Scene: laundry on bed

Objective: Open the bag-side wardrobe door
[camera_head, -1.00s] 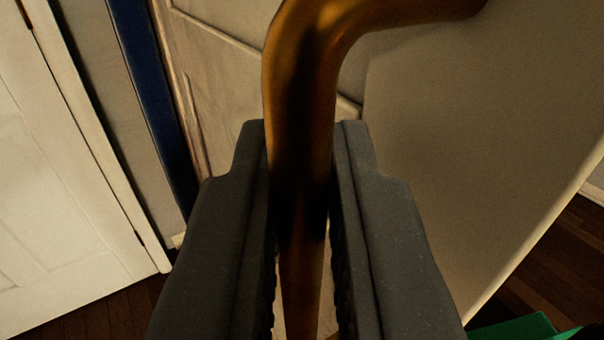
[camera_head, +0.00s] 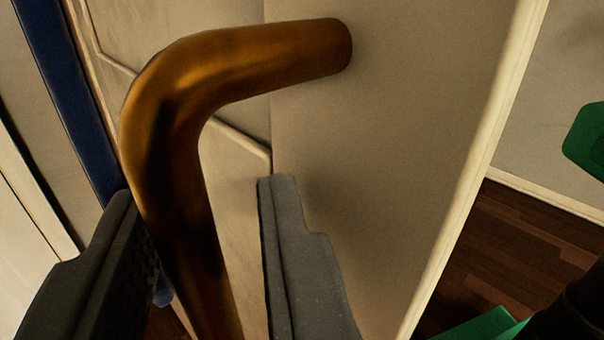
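A bronze, bent bar handle (camera_head: 175,130) fills the left middle of the view. Its upper end meets a plain beige door panel (camera_head: 390,120), which stands at an angle with a pale edge on its right. My gripper (camera_head: 201,188) is open, with one dark finger on each side of the handle's upright bar. A gap shows between the bar and the right finger. The left finger is close to the bar or against it; I cannot tell which. The lower part of the handle runs out of view.
A moulded cream panel (camera_head: 235,145) shows behind the handle, with a dark blue strip (camera_head: 65,95) to its left. Dark wood floor (camera_head: 510,245) and a pale wall lie beyond the door's edge at right. Green parts (camera_head: 585,140) show at the right edge and bottom right.

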